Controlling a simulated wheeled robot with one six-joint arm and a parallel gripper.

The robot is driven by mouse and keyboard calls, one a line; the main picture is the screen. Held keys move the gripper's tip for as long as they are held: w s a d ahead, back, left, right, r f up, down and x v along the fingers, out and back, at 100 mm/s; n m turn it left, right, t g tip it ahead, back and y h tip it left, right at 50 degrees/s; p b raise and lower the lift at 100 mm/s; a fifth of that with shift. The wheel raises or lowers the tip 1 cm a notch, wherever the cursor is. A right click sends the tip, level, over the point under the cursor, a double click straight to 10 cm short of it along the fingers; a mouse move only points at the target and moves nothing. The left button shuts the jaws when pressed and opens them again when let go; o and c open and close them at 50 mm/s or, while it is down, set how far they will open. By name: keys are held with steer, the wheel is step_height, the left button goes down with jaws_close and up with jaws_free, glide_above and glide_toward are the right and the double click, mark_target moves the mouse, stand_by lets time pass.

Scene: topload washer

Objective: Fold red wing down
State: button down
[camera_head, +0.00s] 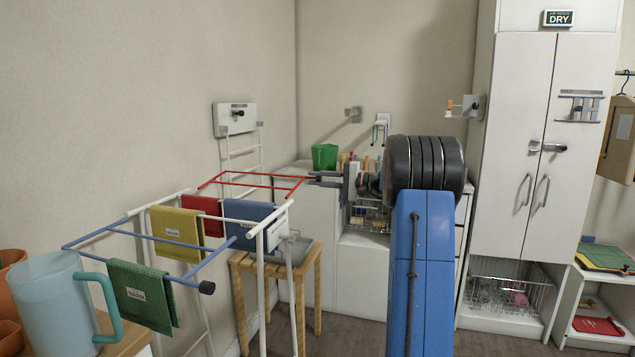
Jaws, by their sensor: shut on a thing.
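The red wing (262,174) is a red wire frame at the far end of the white drying rack (134,212). It stands out roughly level with the rack's top. My gripper (315,179) reaches in from the right and is shut on the red wing at its right corner. The fingertips are small in view, so the exact grip is hard to see. A blue wing (100,234) sticks out at the rack's near left end.
Green (144,294), yellow (177,235), red (203,217) and blue (247,215) cloths hang on the rack. A wooden stool (310,270) stands behind it. A blue pitcher (55,305) is at the near left. A tall white cabinet (515,150) stands right.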

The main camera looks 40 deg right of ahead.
steer(key=c, duration=1.6)
jaws_free()
steer(key=shift+c, duration=0.2)
steer(key=shift+s, duration=0.1)
steer(key=v, duration=1.7)
steer(key=shift+s+d, duration=0.15)
